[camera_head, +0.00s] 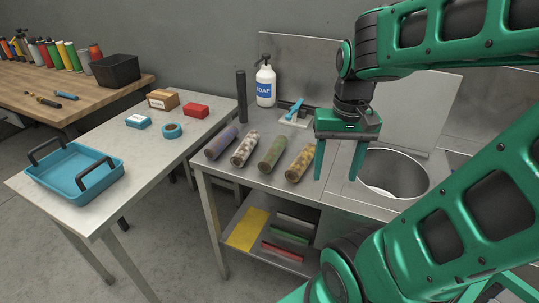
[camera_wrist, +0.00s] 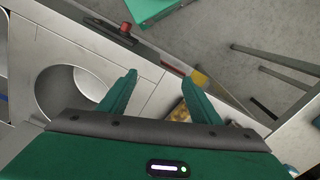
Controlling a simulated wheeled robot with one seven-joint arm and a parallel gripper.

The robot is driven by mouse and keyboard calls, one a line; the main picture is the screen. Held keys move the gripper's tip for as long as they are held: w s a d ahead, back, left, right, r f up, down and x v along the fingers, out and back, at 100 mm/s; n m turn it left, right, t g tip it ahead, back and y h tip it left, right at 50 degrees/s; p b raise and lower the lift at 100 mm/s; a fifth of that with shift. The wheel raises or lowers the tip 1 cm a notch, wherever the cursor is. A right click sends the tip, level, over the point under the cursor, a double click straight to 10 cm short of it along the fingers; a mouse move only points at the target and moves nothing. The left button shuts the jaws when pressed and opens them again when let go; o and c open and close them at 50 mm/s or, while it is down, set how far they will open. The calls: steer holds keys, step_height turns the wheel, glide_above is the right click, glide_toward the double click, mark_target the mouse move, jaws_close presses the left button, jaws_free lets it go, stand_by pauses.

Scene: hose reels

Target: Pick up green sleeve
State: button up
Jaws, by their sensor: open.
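The green sleeve (camera_head: 271,154) is a dull, mottled green cylinder lying on the steel counter in a row of several sleeves. A brown-and-tan mottled sleeve (camera_head: 299,164) lies to its right; a pale speckled sleeve (camera_head: 245,149) and a purple-grey sleeve (camera_head: 222,142) lie to its left. My gripper (camera_head: 338,176) points down, open and empty, to the right of the row and beside the sink. In the wrist view my gripper (camera_wrist: 160,80) shows both fingers apart, with a yellowish mottled sleeve (camera_wrist: 181,112) partly hidden behind the right finger. I cannot make out the green sleeve there.
A round sink (camera_head: 393,173) is right of my gripper. A soap bottle (camera_head: 265,84), a dark upright post (camera_head: 241,97) and a blue-handled brush (camera_head: 294,109) stand behind the sleeves. A left table holds a blue tray (camera_head: 75,194). Counter in front of the sleeves is clear.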

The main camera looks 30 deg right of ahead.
steer(key=w+r+m, duration=0.2)
steer(key=w, duration=1.1)
steer(key=m, duration=0.2)
glide_above(270, 153)
step_height(270, 153, down, 5)
steer(key=shift+w+a+f, duration=0.1)
steer(key=shift+f, duration=0.05)
steer(key=shift+s+f, duration=0.2)
steer(key=shift+f, duration=2.75)
steer(key=c, duration=1.1)
